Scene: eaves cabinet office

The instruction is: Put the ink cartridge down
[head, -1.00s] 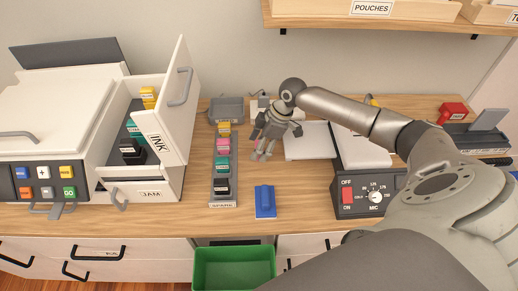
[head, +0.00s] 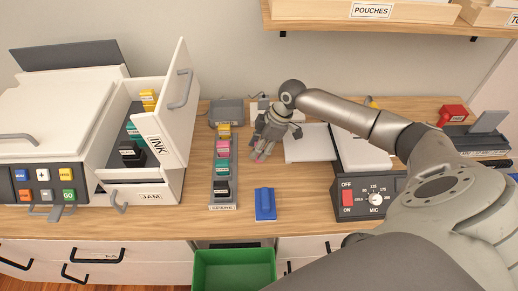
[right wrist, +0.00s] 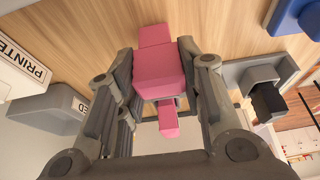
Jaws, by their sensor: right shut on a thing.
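My right gripper (head: 262,154) is shut on a pink ink cartridge (right wrist: 165,72), which sits between its fingers in the right wrist view. In the head view only a little pink shows at the fingertips, right of the cartridge rack and over the desk. I cannot tell whether the cartridge touches the desk. The grey rack (head: 222,207) holds a yellow, a pink, a teal and a black cartridge in a row. The open ink drawer (head: 158,148) holds yellow, teal and black cartridges, with a gap between yellow and teal. My left gripper is not in view.
A blue object (head: 265,203) lies on the desk in front of my gripper. A white sheet or pad (head: 307,143) lies to the right, beside the MIC control box (head: 366,196). A green bin (head: 233,270) stands below the desk edge.

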